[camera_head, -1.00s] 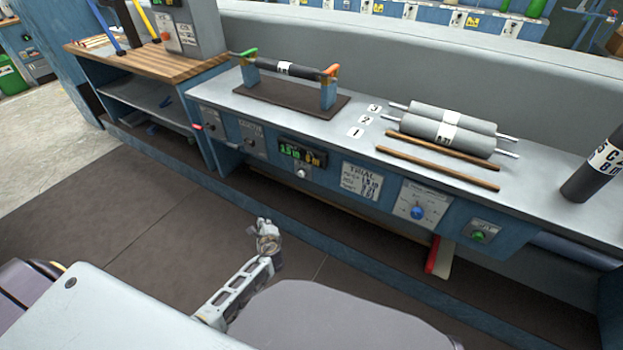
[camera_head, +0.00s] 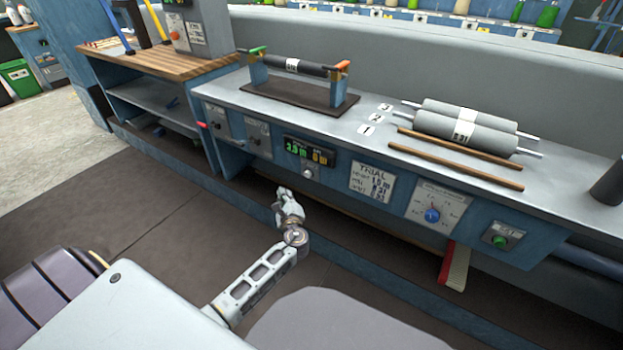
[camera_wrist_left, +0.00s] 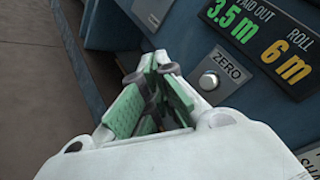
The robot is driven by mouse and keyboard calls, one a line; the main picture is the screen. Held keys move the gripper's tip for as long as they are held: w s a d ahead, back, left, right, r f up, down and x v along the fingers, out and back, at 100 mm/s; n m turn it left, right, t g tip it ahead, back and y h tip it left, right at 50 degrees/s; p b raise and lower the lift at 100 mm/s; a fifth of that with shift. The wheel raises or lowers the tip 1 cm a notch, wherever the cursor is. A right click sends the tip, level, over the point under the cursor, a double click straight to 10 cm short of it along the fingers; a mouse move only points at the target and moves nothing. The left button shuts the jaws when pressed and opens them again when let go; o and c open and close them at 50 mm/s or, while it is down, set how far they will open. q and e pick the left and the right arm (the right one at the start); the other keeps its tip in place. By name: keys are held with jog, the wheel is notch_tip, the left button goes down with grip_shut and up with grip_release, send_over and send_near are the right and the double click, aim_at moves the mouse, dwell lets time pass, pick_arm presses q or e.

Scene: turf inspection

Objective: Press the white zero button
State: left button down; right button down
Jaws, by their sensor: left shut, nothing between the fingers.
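The white zero button (camera_head: 307,173) sits on the blue front panel of the bench, just below the digital display (camera_head: 309,150). In the left wrist view the round button (camera_wrist_left: 209,81) lies on a grey plate marked ZERO, right of my fingertips and apart from them. My left gripper (camera_head: 284,192) is in front of the panel, below and a little left of the button. In the left wrist view the gripper (camera_wrist_left: 160,80) has green finger pads brought together, with nothing between them. My right gripper is not in view.
The display (camera_wrist_left: 262,40) reads 3.5 m and 6 m. A blue knob (camera_head: 432,215) and a green button (camera_head: 499,241) are further right on the panel. Rollers (camera_head: 465,128) and two wooden rods (camera_head: 458,158) lie on the bench top. Dark floor (camera_head: 180,215) is open in front.

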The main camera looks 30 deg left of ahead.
aim_at(308, 174)
pick_arm(q)
jog(key=shift+w+d+r, duration=0.1)
jog(key=shift+w+r, duration=0.05)
jog(key=shift+r, duration=0.15)
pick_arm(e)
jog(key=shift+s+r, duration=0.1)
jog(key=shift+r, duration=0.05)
pick_arm(q)
jog(key=shift+w, duration=0.15)
